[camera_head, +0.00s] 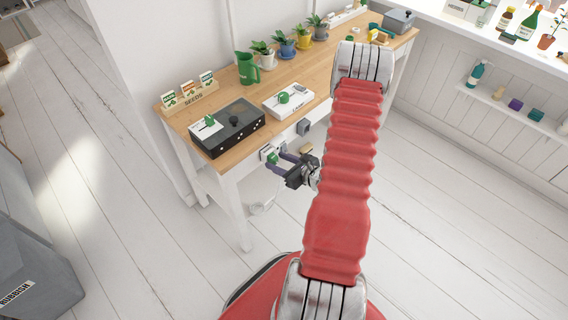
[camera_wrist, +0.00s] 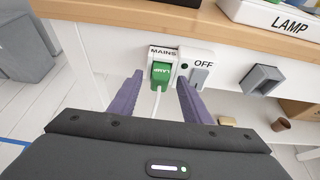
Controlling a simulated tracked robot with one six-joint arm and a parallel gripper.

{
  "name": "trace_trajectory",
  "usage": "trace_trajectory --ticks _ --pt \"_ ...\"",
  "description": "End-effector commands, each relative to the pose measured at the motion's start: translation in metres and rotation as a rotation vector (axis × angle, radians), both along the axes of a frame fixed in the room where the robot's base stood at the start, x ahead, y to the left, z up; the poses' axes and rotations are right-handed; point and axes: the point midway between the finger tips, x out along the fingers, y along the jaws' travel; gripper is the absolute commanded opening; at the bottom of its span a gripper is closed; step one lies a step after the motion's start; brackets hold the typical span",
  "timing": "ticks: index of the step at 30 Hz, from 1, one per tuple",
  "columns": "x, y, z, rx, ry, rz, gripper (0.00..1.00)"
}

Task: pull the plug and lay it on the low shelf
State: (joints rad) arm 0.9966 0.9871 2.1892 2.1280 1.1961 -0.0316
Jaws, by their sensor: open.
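My gripper (camera_wrist: 160,82) is open, with one purple finger on each side of the plug and cord; I cannot tell whether either finger touches. It also shows at the desk's front in the head view (camera_head: 277,162). I cannot tell for certain which surface is the low shelf.
A black box (camera_head: 228,128) and a white lamp box (camera_head: 289,100) stand on the wooden desk (camera_head: 290,75). A grey bracket-like box (camera_wrist: 262,80) juts out right of the switch. A white wall shelf (camera_head: 510,113) holds bottles at right. The floor in front is clear.

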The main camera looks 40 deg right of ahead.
Motion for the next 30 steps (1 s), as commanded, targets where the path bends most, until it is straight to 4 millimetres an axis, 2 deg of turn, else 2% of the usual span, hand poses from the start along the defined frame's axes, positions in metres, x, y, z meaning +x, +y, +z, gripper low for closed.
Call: trace_trajectory --ticks 8,27,28,30 --pt "0.0011 0.0000 -0.0005 0.000 0.000 0.000 0.44" --pt "0.0008 0.0000 -0.0003 0.000 0.000 0.000 0.00" --pt "0.0008 0.0000 -0.0003 0.000 0.000 0.000 0.19" --pt "0.0008 0.0000 -0.0003 0.000 0.000 0.000 0.14"
